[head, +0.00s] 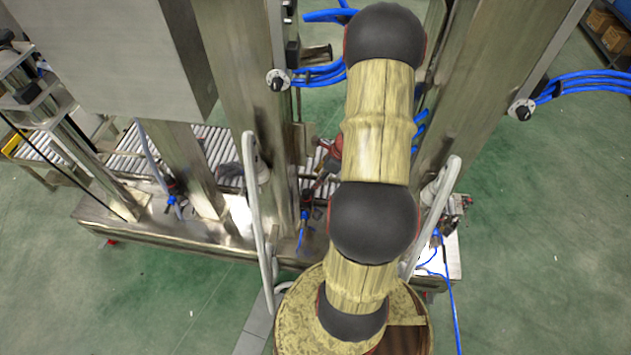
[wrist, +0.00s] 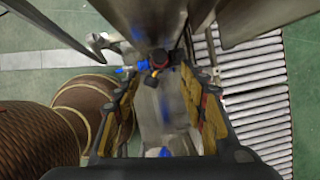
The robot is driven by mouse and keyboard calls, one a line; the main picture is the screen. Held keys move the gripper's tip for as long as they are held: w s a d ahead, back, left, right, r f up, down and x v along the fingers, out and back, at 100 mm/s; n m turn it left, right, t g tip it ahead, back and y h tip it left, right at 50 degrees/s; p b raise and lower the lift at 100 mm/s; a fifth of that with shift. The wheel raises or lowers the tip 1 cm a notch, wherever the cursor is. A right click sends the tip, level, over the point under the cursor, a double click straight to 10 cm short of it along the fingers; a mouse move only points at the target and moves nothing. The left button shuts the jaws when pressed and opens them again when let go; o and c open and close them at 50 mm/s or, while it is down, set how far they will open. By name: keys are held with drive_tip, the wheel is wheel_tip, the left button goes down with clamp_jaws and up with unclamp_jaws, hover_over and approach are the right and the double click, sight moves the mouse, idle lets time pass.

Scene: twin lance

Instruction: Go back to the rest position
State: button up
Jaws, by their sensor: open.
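My gripper (wrist: 160,105) is in the wrist view, its two yellow-padded fingers spread apart. Nothing is held between them. Beyond the gap lie a metal surface and a small red and black fitting (wrist: 157,62) with blue parts. In the head view my arm stretches away from my base toward the steel machine (head: 240,80), and its far end hides the gripper. Whether the fingers touch the machine cannot be told.
A roller conveyor (wrist: 245,80) runs on the right in the wrist view. In the head view, pale curved handles (head: 258,220) stand on both sides of my arm. Blue hoses (head: 590,82) hang from the posts. Green floor (head: 540,230) is open at the right.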

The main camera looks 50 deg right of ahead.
idle(0.7)
drive_tip(key=s+a+r+n, duration=0.2)
drive_tip(key=a+r+n, duration=1.4)
drive_tip(key=a+r, duration=0.1)
drive_tip(key=s+a+r+n+t+h, duration=0.1)
drive_tip(key=s+a+r+n, duration=0.2)
drive_tip(key=a+r+n, duration=1.3)
wheel_tip(320, 180, up, 4)
drive_tip(key=shift+s+a+f, duration=0.1)
drive_tip(key=shift+s+a, duration=0.15)
drive_tip(key=shift+a, duration=0.85)
